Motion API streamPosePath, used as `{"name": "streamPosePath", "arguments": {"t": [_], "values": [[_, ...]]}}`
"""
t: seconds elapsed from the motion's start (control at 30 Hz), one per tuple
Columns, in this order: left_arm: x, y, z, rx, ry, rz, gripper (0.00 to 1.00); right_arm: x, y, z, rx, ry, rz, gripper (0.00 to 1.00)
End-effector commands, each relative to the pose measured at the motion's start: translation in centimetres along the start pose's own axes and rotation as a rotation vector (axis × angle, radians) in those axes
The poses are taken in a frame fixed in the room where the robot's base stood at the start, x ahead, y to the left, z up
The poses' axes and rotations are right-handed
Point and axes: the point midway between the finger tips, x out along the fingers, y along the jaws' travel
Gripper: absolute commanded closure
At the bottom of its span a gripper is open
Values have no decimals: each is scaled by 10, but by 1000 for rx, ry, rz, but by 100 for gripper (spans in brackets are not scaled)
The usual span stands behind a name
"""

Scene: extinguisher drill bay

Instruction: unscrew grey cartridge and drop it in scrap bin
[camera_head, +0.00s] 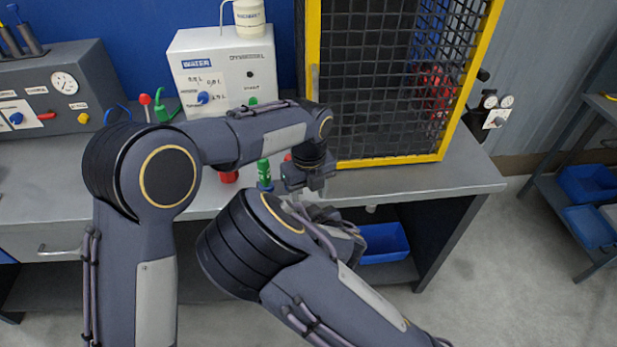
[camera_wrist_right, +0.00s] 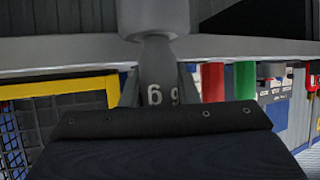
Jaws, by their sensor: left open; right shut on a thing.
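In the right wrist view my right gripper (camera_wrist_right: 158,85) is shut on the grey cartridge (camera_wrist_right: 157,58), which shows part of a marking reading "6 g". The cartridge's narrow end meets a pale grey round part (camera_wrist_right: 150,14); I cannot tell whether it is still threaded in. In the head view my right forearm hides the right gripper and the cartridge. My left gripper (camera_head: 308,182) is open and points down at the bench's front edge. A blue bin (camera_head: 383,244) stands on the shelf below the bench; I cannot tell whether it is the scrap bin.
A yellow-framed mesh cage (camera_head: 438,100) stands on the right of the bench (camera_head: 420,182). A white water unit (camera_head: 222,68) and a grey gauge panel (camera_head: 62,95) stand left of it. A green-topped item (camera_head: 264,172) is close beside my left gripper. More blue bins (camera_head: 588,184) are at right.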

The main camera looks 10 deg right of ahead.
Motion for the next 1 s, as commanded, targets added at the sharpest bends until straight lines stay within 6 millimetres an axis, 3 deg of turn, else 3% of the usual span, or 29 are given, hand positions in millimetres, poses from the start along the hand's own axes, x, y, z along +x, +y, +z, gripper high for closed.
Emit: {"name": "streamPosePath", "arguments": {"t": [0.23, 0.6, 1.0], "values": [[27, 0, 0, 0, 1, 1, 46, 0, 0, -2, 1, 6, -1, 100], [30, 0, 0, -1, 0, -1, 48, 0, 0, -2, 1, 6, -1, 100], [30, -1, 0, 0, -2, -5, 99, 0, -2, -3, -2, 7, -6, 100]]}}
